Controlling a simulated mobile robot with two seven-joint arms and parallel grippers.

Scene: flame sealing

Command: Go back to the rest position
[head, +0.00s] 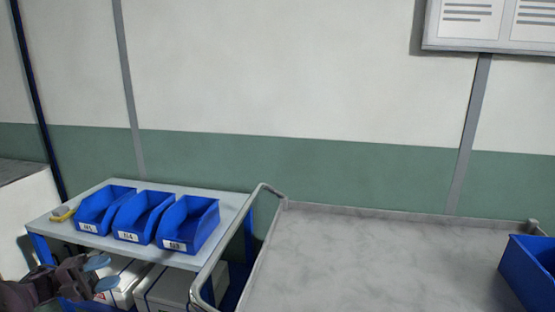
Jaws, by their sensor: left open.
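My left gripper (102,273) is at the bottom left corner of the head view, in front of the small shelf table. Its two blue-grey fingertips are apart, and nothing shows between them. Most of my left arm is cut off by the frame edge. My right gripper and arm are not in view.
Three blue bins (188,224) stand in a row on the grey shelf table (232,200), with a small yellow item (62,214) beside them. White boxes sit below. A grey cart (370,260) has a bare top, with a blue bin (528,268) at its right.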

